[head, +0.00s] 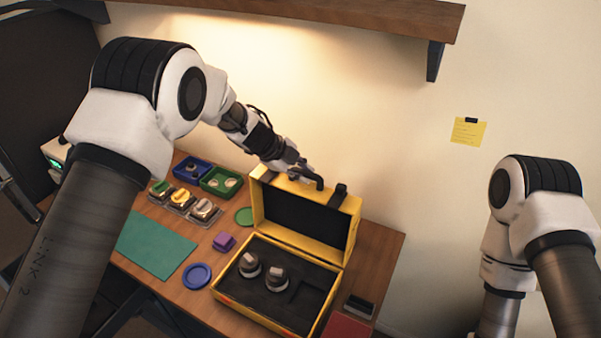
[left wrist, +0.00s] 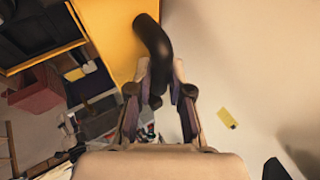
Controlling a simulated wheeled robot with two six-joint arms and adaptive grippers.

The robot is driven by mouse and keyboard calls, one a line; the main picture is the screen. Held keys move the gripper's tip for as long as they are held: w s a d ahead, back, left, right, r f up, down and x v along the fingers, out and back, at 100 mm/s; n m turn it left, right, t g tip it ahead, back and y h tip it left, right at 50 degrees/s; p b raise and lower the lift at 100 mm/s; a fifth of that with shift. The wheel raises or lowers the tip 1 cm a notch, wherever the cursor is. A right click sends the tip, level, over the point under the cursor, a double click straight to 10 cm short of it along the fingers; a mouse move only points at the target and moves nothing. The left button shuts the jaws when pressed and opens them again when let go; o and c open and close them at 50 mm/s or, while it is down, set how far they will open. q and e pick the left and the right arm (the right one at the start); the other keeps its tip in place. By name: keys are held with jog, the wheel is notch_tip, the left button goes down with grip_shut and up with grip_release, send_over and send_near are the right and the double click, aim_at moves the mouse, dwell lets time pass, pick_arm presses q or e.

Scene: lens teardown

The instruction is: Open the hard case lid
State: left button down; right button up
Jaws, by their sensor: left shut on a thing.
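The yellow hard case (head: 224,290) stands on the table with its lid (head: 342,222) raised to about upright, the dark lining showing. Two grey-and-black lens parts (head: 249,264) sit in its dark foam. My left gripper (head: 303,173) is at the lid's upper edge, shut on the black curved handle (left wrist: 152,42). In the left wrist view the handle's end lies between the fingers of the left gripper (left wrist: 158,95), beside the yellow lid (left wrist: 105,35). My right arm shows at the right of the head view, but its gripper is out of sight.
A wall is close behind the lid. A shelf (head: 330,12) hangs above.

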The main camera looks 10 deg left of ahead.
pick_arm(q)
jog(key=shift+w+r, duration=0.2)
jog(key=shift+r, duration=0.15)
jog(key=c, duration=1.1)
grip_release()
jog(key=shift+s, duration=0.3)
jog(key=v, duration=1.2)
jog(key=shift+f, duration=0.1)
